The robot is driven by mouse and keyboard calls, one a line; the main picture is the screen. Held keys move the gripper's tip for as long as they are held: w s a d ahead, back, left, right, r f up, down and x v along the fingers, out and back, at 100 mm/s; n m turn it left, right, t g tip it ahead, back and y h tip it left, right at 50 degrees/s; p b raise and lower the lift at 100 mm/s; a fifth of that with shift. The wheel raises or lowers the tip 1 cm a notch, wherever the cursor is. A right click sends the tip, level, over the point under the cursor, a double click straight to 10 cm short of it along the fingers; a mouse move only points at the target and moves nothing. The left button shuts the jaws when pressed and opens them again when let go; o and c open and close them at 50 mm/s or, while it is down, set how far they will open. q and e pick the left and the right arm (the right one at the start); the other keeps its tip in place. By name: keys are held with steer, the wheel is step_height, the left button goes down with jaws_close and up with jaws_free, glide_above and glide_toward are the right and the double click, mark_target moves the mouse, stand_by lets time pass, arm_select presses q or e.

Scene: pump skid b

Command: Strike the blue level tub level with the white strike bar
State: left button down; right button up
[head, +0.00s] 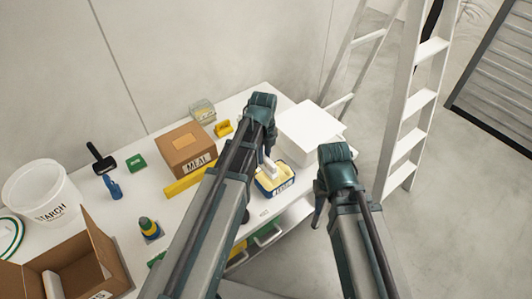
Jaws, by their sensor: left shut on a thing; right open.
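The blue level tub (281,190) stands near the front edge of the white table, with a white label on its front and pale yellow fill inside. My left gripper (263,153) reaches down over the tub's left part and is shut on the white strike bar (269,166). Only part of the bar shows, at the tub's fill; my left arm hides the rest and the tub's left side. I cannot tell whether the bar touches the rim. My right gripper (318,213) is open, to the right of the tub and apart from it, with its fingers partly hidden by its wrist.
A white box (310,131) stands close behind the tub. A cardboard MEAL box (186,148), a yellow bar (188,181) and a yellow item (223,128) lie left. A STARCH bucket (42,194) and an open carton (85,262) stand far left. A ladder (413,115) stands right.

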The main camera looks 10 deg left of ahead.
arm_select(q)
step_height(320, 180, down, 8)
steer(key=b, duration=0.7)
steer(key=shift+r+b, duration=0.1)
steer(key=shift+b, duration=0.3)
steer(key=shift+f+b, duration=0.6)
steer(key=shift+f, duration=0.05)
stand_by(0.5)
steer(key=shift+w+d+r, duration=0.1)
steer(key=shift+w+d, duration=0.65)
steer(key=shift+w, duration=0.25)
steer(key=shift+w+d+r, duration=0.1)
steer(key=shift+w+d, duration=0.65)
steer(key=shift+w, duration=0.25)
steer(key=shift+w+d+f, duration=0.1)
steer(key=shift+w+d, duration=0.75)
steer(key=shift+w, duration=0.2)
steer(key=shift+w+d+f, duration=0.1)
steer(key=shift+w+d, duration=0.75)
steer(key=shift+w, duration=0.2)
steer(key=shift+r, duration=0.1)
steer(key=shift+r+p, duration=1.9)
steer(key=shift+p, duration=0.05)
